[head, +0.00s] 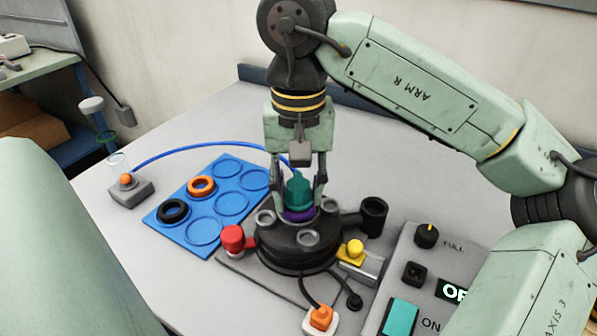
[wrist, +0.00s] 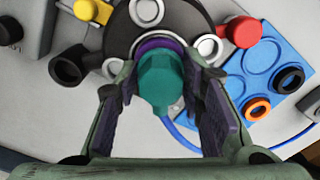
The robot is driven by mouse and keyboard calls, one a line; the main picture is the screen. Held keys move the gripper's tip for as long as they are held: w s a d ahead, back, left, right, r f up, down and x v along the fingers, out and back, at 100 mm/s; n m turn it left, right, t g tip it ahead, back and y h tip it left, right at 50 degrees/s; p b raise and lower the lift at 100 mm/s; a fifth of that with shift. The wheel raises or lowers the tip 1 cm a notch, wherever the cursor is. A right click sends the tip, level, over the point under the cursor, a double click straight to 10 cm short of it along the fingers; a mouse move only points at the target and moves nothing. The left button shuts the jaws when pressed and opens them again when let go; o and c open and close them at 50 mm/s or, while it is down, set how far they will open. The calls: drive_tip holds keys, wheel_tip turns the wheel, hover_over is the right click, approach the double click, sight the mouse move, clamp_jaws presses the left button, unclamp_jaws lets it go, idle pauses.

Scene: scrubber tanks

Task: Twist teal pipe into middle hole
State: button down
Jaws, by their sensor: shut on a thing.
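The teal pipe (head: 299,190) stands upright over the middle of the black round base (head: 285,254). A purple ring (head: 299,214) shows right beneath it, around the middle hole. My gripper (head: 300,200) points straight down with its fingers on both sides of the teal pipe. In the wrist view the teal pipe (wrist: 161,83) is between the fingers of my gripper (wrist: 168,95), with the purple ring (wrist: 155,45) at its far end. The hole itself is hidden, and I cannot tell how deep the pipe sits.
A blue tray (head: 203,232) holds an orange ring (head: 201,187) and a black ring (head: 173,211). A blue hose (head: 205,146) runs behind to a small grey stand (head: 131,193). A red knob (head: 232,238), a yellow knob (head: 355,249) and a control panel (head: 409,255) surround the base.

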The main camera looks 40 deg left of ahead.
drive_tip(key=shift+m, duration=1.6)
drive_tip(key=shift+m, duration=0.6)
drive_tip(key=shift+m, duration=0.4)
drive_tip(key=shift+m+b, duration=0.3)
drive_tip(key=shift+m, duration=1.1)
drive_tip(key=shift+m, duration=0.8)
